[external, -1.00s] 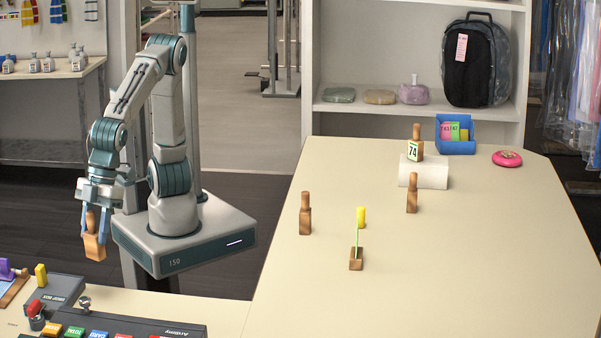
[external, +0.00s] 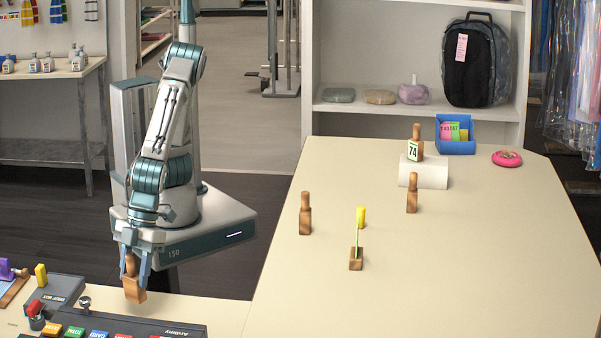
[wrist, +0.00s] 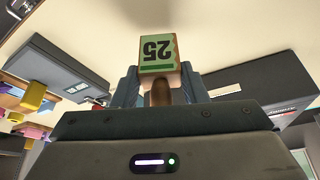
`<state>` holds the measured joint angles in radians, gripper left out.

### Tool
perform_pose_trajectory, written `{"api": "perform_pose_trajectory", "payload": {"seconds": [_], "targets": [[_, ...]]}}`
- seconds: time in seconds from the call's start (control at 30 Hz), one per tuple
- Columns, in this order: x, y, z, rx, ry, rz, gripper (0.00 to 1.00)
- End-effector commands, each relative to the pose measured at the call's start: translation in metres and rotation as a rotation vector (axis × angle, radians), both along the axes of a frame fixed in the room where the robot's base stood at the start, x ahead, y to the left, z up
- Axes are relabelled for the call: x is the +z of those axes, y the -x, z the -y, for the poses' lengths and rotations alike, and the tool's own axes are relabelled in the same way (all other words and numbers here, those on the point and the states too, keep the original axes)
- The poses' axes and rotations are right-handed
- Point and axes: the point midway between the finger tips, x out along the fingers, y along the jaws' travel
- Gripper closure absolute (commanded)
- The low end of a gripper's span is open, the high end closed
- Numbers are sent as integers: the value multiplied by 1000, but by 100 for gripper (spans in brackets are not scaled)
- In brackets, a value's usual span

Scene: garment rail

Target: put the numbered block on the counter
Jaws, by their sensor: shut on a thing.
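My gripper (external: 135,262) is shut on a wooden block with a peg-like neck (external: 134,290), held by the neck, slightly tilted. In the wrist view the held block (wrist: 158,55) shows a green label reading 25, upside down, between the fingers (wrist: 160,88). The block hangs over or just above the near-left counter (external: 200,308); I cannot tell whether it touches.
A dark tray (external: 120,325) with coloured tags lies just in front of the held block. A grey box (external: 58,290) is to its left. Wooden blocks (external: 305,215) (external: 411,195), a holder with a green stick (external: 356,258) and a blue bin (external: 455,146) stand on the large counter.

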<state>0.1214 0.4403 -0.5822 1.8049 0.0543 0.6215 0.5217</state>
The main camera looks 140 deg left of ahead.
Motion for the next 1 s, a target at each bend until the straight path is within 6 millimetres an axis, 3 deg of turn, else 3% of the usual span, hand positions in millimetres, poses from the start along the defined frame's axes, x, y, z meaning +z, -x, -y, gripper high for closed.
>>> {"api": "perform_pose_trajectory", "payload": {"seconds": [0.23, 0.63, 0.67, 0.73, 1.0], "targets": [[-33, 1, 0, -2, -1, -3, 83], [-40, 1, 0, 0, -1, -1, 83], [-40, 1, 0, 0, -1, -1, 58], [-39, 1, 0, 0, -1, -1, 39], [-38, 1, 0, -1, 0, -2, 39]]}}
